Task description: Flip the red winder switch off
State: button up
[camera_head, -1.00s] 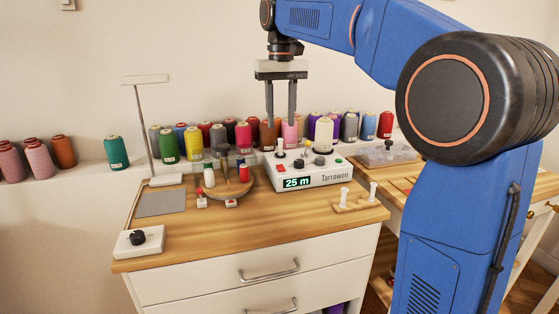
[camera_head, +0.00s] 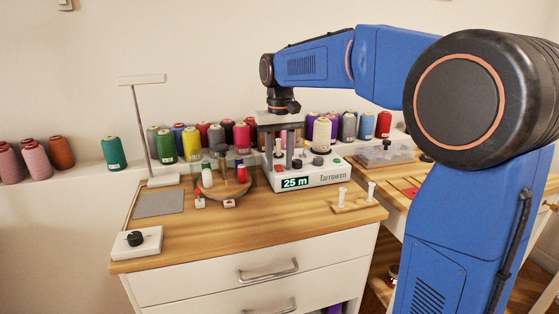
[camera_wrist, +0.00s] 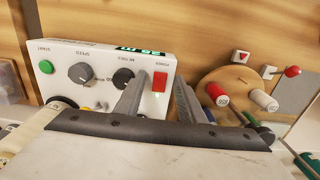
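The white winder (camera_head: 325,176) stands on the wooden cabinet top, its green display reading 25 m. Its red switch (camera_wrist: 159,81) shows in the wrist view under the label POWER, with a small green glow at its edge. It also shows in the head view (camera_head: 278,168). My gripper (camera_head: 280,160) points down over the winder's left part. Its two fingers are apart with nothing between them. In the wrist view my gripper (camera_wrist: 161,80) has one finger on either side of the red switch. I cannot tell whether the fingers touch the panel.
Dark knobs (camera_wrist: 81,73) and a green button (camera_wrist: 46,67) share the panel. A white spool (camera_head: 322,136) stands on the winder. A round wooden holder (camera_head: 232,190) with small spools is on the left. Coloured cones (camera_head: 191,144) line the ledge behind.

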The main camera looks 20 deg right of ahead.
grip_shut()
jog(key=shift+w, duration=0.1)
jog(key=shift+w+g, duration=0.2)
jog(key=shift+g, duration=0.55)
jog(key=shift+w+g, duration=0.15)
jog(key=shift+g, duration=0.6)
grip_release()
jog(key=shift+r, duration=0.1)
